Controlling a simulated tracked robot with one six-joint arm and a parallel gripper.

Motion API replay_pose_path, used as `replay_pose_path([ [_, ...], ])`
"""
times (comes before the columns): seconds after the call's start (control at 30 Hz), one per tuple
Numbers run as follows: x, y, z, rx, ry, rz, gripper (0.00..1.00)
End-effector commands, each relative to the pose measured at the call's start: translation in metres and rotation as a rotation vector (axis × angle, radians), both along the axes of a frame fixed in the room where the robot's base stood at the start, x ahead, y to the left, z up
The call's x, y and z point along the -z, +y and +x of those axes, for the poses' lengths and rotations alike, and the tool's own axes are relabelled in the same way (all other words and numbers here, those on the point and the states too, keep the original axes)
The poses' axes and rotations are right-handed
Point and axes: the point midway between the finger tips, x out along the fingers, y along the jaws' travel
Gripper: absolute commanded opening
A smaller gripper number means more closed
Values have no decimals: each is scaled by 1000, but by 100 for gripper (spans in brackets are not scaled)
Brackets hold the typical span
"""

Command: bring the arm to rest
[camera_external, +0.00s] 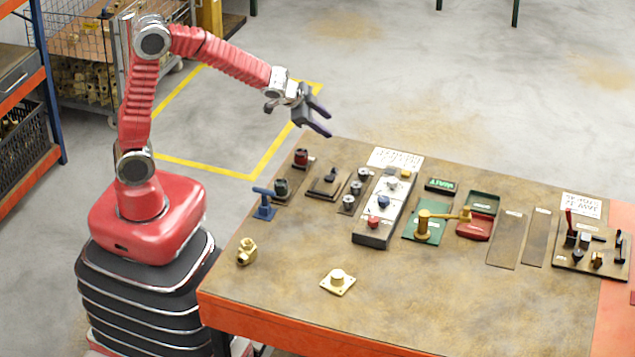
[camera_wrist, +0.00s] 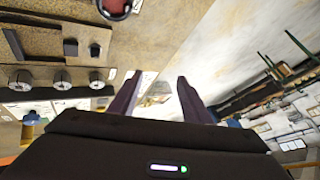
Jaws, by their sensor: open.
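My gripper (camera_external: 319,117) is open and empty, held in the air beyond the far left corner of the workbench (camera_external: 270,300). My red arm rises from its base at the left of the bench and reaches out to the right, the gripper tilted slightly down. In the wrist view the two dark fingers of my gripper (camera_wrist: 155,98) stand apart with nothing between them. The bench top and its fixtures show at the left of that view, and the floor at the right.
A grey button panel (camera_external: 370,238), a green plate with a brass lever (camera_external: 424,228) and a red tray (camera_external: 474,228) stand farther back. A wire cart (camera_external: 85,60) stands behind my arm.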

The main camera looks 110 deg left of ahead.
Motion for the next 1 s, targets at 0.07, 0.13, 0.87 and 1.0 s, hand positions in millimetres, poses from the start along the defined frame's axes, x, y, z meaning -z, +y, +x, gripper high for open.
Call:
replay_pose_path([
  [0.07,-6,-26,-13,-17,28,-28,44],
  [0.13,-9,-48,-25,-31,54,-59,44],
  [0.87,-35,-283,-136,58,182,-393,44],
  [1.0,-42,-318,-151,109,161,-434,44],
])
